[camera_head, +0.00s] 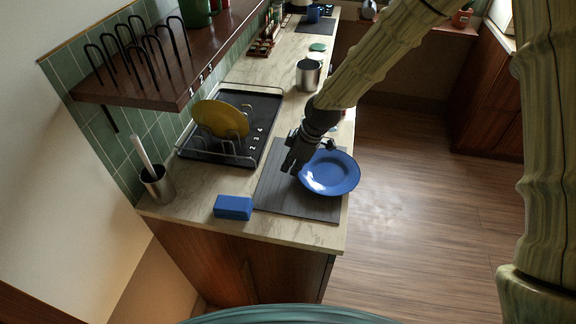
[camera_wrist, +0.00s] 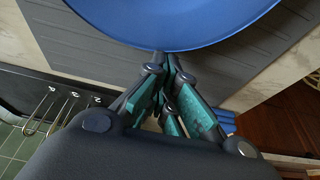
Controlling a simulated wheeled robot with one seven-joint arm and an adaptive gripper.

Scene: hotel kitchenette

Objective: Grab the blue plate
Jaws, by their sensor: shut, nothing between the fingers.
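The blue plate (camera_head: 330,175) is over the dark grey mat (camera_head: 290,206) near the counter's right edge in the head view; I cannot tell whether it lies fully flat. It also fills the top of the wrist view (camera_wrist: 175,22). My gripper (camera_head: 291,170) is at the plate's left rim in the head view. In the wrist view its fingertips (camera_wrist: 165,60) are together right at the plate's rim, with nothing between them. I cannot tell whether they touch the rim.
A blue block (camera_head: 233,207) sits at the mat's front left corner. A dish rack (camera_head: 259,125) holds a yellow plate (camera_head: 220,118) to the left. A steel pot (camera_head: 308,76) stands behind, and a steel cup (camera_head: 158,186) at front left. A shelf (camera_head: 150,92) overhangs the left side.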

